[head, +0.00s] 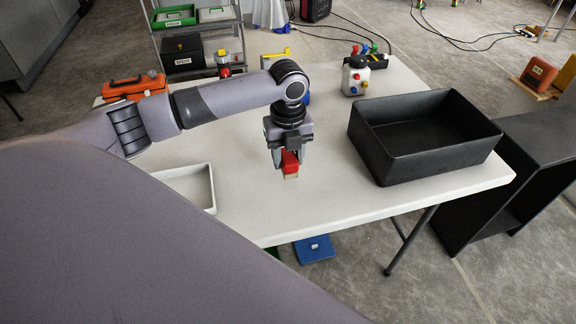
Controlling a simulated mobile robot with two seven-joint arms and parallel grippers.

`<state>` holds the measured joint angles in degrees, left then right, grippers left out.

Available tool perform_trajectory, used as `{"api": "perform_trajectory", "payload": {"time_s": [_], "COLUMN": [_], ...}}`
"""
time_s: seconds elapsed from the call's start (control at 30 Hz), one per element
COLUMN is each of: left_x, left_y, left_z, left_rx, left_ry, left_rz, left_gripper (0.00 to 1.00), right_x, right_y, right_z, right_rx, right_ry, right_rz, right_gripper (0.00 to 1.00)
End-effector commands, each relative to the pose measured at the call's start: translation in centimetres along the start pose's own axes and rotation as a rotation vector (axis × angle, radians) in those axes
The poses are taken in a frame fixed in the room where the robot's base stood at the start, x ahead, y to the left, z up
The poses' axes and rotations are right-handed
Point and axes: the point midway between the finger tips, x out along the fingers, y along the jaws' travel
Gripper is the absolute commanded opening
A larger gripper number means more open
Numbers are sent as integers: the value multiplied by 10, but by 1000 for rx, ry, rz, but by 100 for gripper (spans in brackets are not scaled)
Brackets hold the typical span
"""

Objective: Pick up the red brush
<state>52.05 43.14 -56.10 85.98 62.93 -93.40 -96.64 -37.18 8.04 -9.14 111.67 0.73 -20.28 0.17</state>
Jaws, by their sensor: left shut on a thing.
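The red brush (290,163) is a small red block with a pale tan lower end. It is in the head view, near the middle of the white table (262,205). My left gripper (289,160) points down and is shut on the brush. The gripper's fingers hide part of the brush. I cannot tell whether the brush's lower end touches the table. My right gripper is not in view.
A large empty black bin (430,163) stands on the table at right. A white tray (213,190) is at left, partly hidden by my arm. An orange case (135,87) and a white button box (355,78) stand farther back.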

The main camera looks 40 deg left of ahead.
Motion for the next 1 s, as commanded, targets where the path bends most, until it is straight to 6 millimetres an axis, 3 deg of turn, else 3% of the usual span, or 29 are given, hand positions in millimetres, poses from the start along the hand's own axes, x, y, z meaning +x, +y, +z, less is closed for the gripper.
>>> {"api": "perform_trajectory", "payload": {"time_s": [0.2, 0.5, 0.7, 1.0], "left_x": [-68, -134, -150, -152], "left_y": [-1, 0, 0, 0], "left_z": [1, 0, 0, 0], "left_rx": [1, 1, -1, 0], "left_ry": [-4, -1, 0, 0], "left_rz": [-6, -2, -1, -1], "left_gripper": [9, 9, 9, 9], "right_x": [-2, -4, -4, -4], "right_y": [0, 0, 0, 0], "right_z": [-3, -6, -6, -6], "right_rx": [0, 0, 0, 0], "right_ry": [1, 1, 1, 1], "right_rz": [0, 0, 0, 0], "right_gripper": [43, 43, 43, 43]}}
